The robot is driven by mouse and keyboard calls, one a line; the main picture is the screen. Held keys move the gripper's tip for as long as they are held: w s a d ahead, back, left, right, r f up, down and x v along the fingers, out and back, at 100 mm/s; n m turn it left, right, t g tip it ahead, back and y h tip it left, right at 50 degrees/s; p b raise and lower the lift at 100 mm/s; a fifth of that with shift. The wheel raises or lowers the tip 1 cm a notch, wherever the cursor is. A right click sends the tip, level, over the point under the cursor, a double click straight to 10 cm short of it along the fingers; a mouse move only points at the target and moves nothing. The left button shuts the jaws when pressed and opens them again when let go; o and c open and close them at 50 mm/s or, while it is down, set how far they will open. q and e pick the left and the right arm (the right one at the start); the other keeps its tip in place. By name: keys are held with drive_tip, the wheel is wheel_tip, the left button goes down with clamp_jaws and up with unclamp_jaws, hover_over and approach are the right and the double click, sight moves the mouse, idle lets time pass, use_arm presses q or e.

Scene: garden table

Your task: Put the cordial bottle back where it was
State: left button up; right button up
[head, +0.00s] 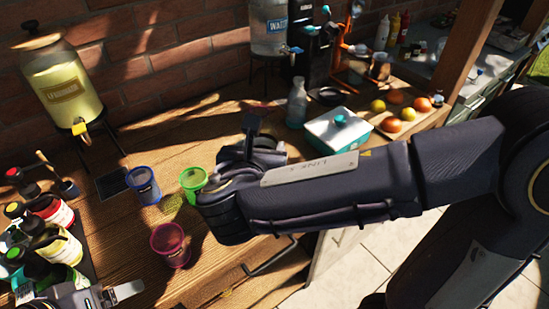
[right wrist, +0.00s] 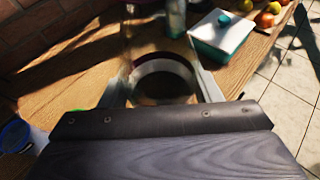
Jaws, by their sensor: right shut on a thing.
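Several cordial bottles with dark tops stand crowded at the left of the head view, one with a red label (head: 55,212) and one with a yellow label (head: 64,248). My right gripper (right wrist: 165,82) is shut on a round, clear-looking thing (right wrist: 165,68) with a dark inside, seen end-on between the fingers in the right wrist view. I cannot tell whether it is a cordial bottle. In the head view my right arm hides most of it. My left gripper (head: 115,293) is at the lower left, below the bottles, partly cut off by the frame.
Blue (head: 143,184), green (head: 193,181) and red (head: 170,243) cups stand on the wooden table (head: 215,265). A yellow drink dispenser (head: 68,88) stands behind. A grey bottle (head: 297,102), a teal-and-white box (head: 338,132) and fruit (head: 391,124) lie toward the right.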

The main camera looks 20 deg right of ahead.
drive_tip(key=w+d+f, duration=0.1)
drive_tip(key=w+f, duration=0.2)
drive_tip(key=w+d+f, duration=0.2)
drive_tip(key=w+f, duration=0.2)
drive_tip(key=w+d+f, duration=0.1)
drive_tip(key=w+f, duration=0.2)
drive_tip(key=shift+w+d+f+p, duration=0.2)
drive_tip(key=shift+f+p, duration=0.1)
drive_tip(key=shift+f, duration=0.1)
drive_tip(key=shift+a+f, duration=0.1)
drive_tip(key=shift+f, duration=0.3)
drive_tip(key=shift+f, duration=0.1)
drive_tip(key=shift+f, duration=0.1)
drive_tip(key=o, duration=1.3)
